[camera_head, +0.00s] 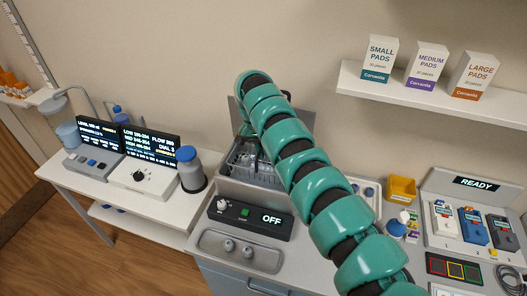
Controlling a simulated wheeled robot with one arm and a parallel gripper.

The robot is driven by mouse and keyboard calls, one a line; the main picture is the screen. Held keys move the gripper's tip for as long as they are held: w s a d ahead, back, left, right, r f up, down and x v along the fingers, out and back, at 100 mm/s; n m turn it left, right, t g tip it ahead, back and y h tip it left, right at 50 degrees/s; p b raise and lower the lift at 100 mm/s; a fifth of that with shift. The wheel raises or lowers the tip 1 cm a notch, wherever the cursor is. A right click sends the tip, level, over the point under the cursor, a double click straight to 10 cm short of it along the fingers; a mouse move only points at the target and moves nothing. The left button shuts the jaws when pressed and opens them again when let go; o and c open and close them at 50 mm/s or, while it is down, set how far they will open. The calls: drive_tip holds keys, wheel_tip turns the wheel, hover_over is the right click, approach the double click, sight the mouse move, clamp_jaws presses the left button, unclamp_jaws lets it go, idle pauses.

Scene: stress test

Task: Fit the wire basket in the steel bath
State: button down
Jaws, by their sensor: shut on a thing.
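The wire basket (243,158) shows as dark wire mesh inside the mouth of the steel bath (262,200), left of centre. How deep it sits and whether it is level, I cannot tell. My teal segmented arm crosses from the lower right and bends down over the bath, covering its right side. My gripper (245,138) is at the arm's far end, just above the basket; only a sliver shows beside the arm. It is shut on the wire basket, but its fingertips are mostly hidden.
A control box reading OFF (250,217) stands in front of the bath. A blue-capped bottle (190,171) and two display units are to the left. A yellow bin (401,189) and a READY station (475,184) are to the right. A shelf with pad boxes (380,58) hangs above.

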sight(264, 168)
drive_tip(key=shift+f+b, duration=2.8)
drive_tip(key=shift+f, duration=0.25)
idle(4.5)
idle(0.4)
drive_tip(key=c, duration=1.8)
unclamp_jaws()
